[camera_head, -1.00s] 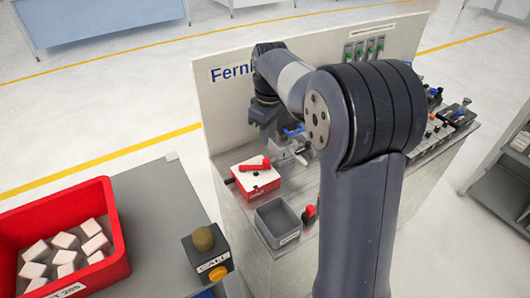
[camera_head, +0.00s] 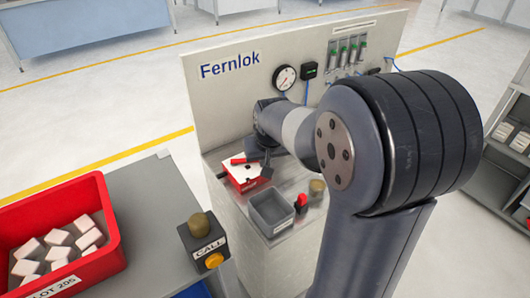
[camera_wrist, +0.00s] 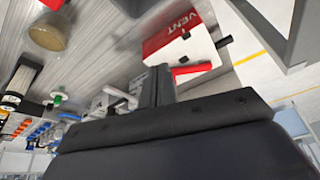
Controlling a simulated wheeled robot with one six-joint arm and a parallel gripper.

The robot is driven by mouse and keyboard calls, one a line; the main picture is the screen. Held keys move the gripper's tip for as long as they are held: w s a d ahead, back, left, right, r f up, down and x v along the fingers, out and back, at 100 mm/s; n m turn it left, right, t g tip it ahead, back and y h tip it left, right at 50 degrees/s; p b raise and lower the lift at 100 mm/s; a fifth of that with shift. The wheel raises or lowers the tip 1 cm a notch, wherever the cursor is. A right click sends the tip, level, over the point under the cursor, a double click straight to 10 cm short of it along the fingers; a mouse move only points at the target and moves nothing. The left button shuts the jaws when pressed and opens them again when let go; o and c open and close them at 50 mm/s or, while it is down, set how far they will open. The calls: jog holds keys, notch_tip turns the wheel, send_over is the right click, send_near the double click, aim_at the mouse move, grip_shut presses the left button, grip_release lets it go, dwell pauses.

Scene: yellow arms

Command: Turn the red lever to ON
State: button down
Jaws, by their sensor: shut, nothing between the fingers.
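The red lever (camera_head: 238,161) lies across the top of a small red-and-white box (camera_head: 244,183) on the grey bench. In the wrist view the lever (camera_wrist: 193,69) shows near the box's edge, and the box (camera_wrist: 183,46) bears the word VENT. My gripper (camera_head: 266,173) is low beside the box's right side in the head view, partly covered by my arm. In the wrist view its fingers (camera_wrist: 158,84) are together and empty, close to the lever's end. I cannot tell whether they touch the lever. No ON mark is readable.
A grey open bin (camera_head: 272,212) and a red button (camera_head: 301,203) stand in front of the box. A panel with a gauge (camera_head: 285,78) rises behind. A red crate (camera_head: 115,235) and a CALL box (camera_head: 203,243) are on the left table.

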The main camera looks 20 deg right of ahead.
jog(key=shift+w+d+f+p, duration=0.1)
jog(key=shift+w+f+p, duration=0.15)
jog(key=shift+w+f, duration=0.5)
jog(key=shift+w+a+f+p, duration=0.15)
jog(key=shift+w+f, duration=0.25)
jog(key=shift+w, duration=0.7)
jog(key=shift+w+d+f+p, duration=0.15)
jog(key=shift+w+f+p, duration=0.15)
jog(key=shift+w+f, duration=0.45)
jog(key=shift+w+d+r, duration=0.15)
jog(key=shift+w+d, duration=0.15)
jog(key=shift+w, duration=0.3)
jog(key=shift+w+d, duration=0.25)
jog(key=shift+w, duration=0.25)
jog(key=shift+w+d+b, duration=0.25)
jog(key=shift+w+b, duration=0.1)
jog(key=shift+w, duration=0.8)
